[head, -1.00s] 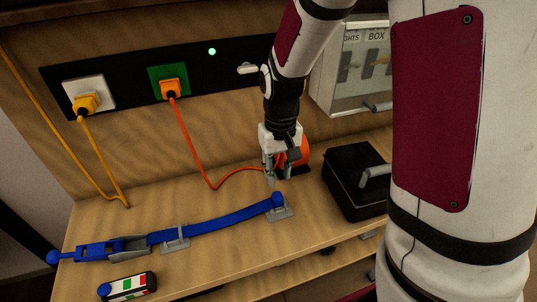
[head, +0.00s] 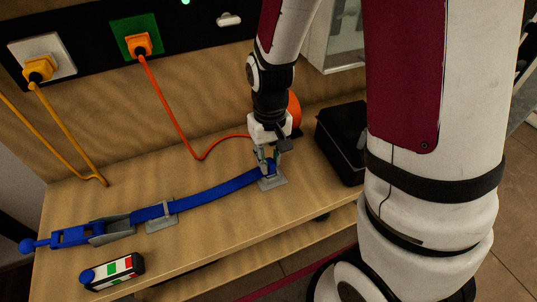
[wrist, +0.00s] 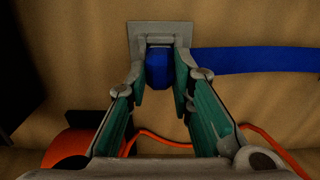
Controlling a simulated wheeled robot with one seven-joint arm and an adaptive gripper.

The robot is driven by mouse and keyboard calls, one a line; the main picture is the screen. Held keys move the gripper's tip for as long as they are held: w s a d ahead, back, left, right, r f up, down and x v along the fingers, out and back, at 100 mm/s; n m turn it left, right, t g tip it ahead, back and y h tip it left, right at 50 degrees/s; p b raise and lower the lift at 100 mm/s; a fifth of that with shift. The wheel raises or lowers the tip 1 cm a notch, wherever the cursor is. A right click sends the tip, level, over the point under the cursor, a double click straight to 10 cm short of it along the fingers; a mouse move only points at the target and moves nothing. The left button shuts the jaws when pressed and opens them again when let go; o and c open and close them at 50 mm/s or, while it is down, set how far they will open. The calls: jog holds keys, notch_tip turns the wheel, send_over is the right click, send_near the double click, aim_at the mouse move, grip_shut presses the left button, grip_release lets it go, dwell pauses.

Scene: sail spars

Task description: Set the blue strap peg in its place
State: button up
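The blue strap peg (wrist: 159,68) is the rounded blue end piece of a blue strap (head: 213,194) lying along the bench. It stands at a small grey bracket plate (head: 272,183) at the strap's right end. My gripper (head: 267,163) points down over it. In the wrist view, its teal-padded fingers (wrist: 160,85) lie along both sides of the peg with no clear gap, so it looks shut on the peg. The plate also shows in the wrist view (wrist: 138,32). Whether the peg is seated in the bracket is hidden by the fingers.
A grey clip (head: 161,218) and a blue-grey buckle (head: 85,235) lie leftward along the strap. A small striped box (head: 115,273) is at the front edge. A black box (head: 342,142) stands to the right. An orange cord (head: 172,110) runs behind my gripper.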

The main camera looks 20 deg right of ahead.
aim_at(270, 161)
jog(key=shift+r, duration=0.15)
grip_shut()
jog(key=shift+s+r+p, duration=0.1)
jog(key=shift+r+p, duration=1.25)
jog(key=shift+r, duration=0.6)
jog(key=shift+a, duration=0.1)
